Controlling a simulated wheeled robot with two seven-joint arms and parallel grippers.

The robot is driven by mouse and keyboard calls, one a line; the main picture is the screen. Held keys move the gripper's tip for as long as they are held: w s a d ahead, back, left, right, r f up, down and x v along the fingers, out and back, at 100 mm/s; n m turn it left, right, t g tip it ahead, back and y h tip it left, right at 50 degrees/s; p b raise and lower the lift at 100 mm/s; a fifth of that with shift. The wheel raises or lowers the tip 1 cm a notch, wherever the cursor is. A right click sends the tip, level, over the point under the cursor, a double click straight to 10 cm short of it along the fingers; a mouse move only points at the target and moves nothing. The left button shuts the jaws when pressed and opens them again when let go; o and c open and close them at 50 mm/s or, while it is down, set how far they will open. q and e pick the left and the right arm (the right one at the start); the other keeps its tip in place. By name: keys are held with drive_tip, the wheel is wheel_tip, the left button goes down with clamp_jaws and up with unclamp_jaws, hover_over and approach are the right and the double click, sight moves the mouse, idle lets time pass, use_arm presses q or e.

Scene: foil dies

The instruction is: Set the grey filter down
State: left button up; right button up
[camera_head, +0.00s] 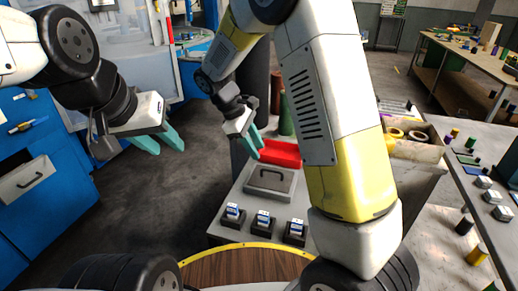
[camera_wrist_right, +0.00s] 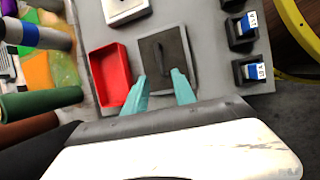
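A dark grey square plate with a bar handle, likely the grey filter (camera_head: 278,180), lies flat on the light grey worktop. It also shows in the right wrist view (camera_wrist_right: 176,70), just beyond my fingertips. My right gripper (camera_head: 256,147) is above and behind it to the left. In the wrist view its two teal fingers (camera_wrist_right: 160,75) are apart with nothing between them, and the handle is ahead of the tips. My left gripper (camera_head: 161,143) is open and empty in the air at the left, away from the worktop.
A red tray (camera_head: 284,152) sits beside the plate. Several black holders with blue-and-white blocks (camera_head: 264,217) line the near edge. A green cylinder (camera_head: 286,115) stands behind. My right arm hides the worktop's right part. A round wooden top (camera_head: 245,267) is nearest.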

drive_tip(key=s+d+r+m+t+y, duration=0.1)
drive_tip(key=s+d+r+m+y, duration=0.1)
drive_tip(key=s+r, duration=0.25)
drive_tip(key=s+d+r+m+y, duration=0.2)
drive_tip(key=s+d+r+m, duration=0.1)
drive_tip(key=r, duration=0.3)
drive_tip(key=s+d+r+m+t+y, duration=0.1)
drive_tip(key=s+d+r+m+t, duration=0.1)
drive_tip(key=s, duration=0.4)
drive_tip(key=s+d+r+m+t+y, duration=0.2)
drive_tip(key=s+r+m+t, duration=0.1)
drive_tip(key=s+m, duration=0.2)
drive_tip(key=shift+s+d+r, duration=0.15)
drive_tip(key=shift+s+r, duration=0.05)
drive_tip(key=shift+s, duration=0.85)
